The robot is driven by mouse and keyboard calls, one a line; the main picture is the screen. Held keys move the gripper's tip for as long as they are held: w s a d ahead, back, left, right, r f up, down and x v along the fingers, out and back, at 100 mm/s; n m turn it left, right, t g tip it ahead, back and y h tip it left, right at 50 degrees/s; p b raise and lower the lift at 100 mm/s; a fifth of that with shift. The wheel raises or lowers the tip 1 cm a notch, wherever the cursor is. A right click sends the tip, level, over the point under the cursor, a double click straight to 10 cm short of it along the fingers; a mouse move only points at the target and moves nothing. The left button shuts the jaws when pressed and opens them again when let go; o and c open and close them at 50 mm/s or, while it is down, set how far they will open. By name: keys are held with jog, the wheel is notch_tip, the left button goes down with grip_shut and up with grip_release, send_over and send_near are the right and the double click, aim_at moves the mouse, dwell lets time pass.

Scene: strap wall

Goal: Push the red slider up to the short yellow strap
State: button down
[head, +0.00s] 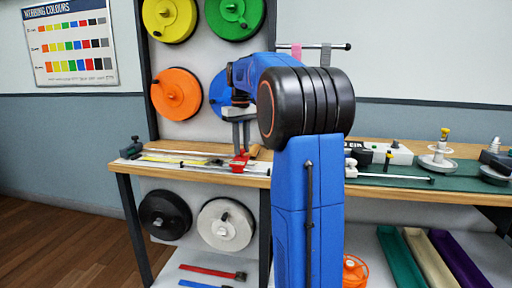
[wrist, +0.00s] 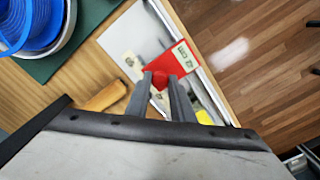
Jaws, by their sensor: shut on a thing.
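The red slider (head: 238,164) sits on a rail at the front of the bench, with a pale label on its plate. In the wrist view the red slider (wrist: 180,62) has a round knob between my fingertips. My gripper (head: 240,150) points down and is shut on that knob; its fingers also show in the wrist view (wrist: 160,82). The yellow strap (head: 163,159) lies along the rail to the left of the slider, apart from it. A yellow bit, likely this strap, shows right of my fingers in the wrist view (wrist: 204,117).
A dark clamp (head: 132,147) stands at the rail's left end. A wooden-handled tool (wrist: 105,97) lies beside my fingers. A green mat (head: 410,185) with several fittings covers the bench's right side. Coloured spools (head: 176,94) hang behind the bench.

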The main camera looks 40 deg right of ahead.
jog(key=w+a, duration=0.1)
jog(key=w, duration=0.1)
jog(key=w+a, duration=0.3)
jog(key=w, duration=0.1)
jog(key=shift+a, duration=0.35)
jog(key=shift+r, duration=0.1)
jog(key=c, duration=1.5)
grip_release()
jog(key=shift+w, duration=0.1)
jog(key=shift+c, duration=0.2)
notch_tip(320, 180, up, 17)
jog(key=shift+r, duration=0.15)
jog(key=shift+a, duration=0.1)
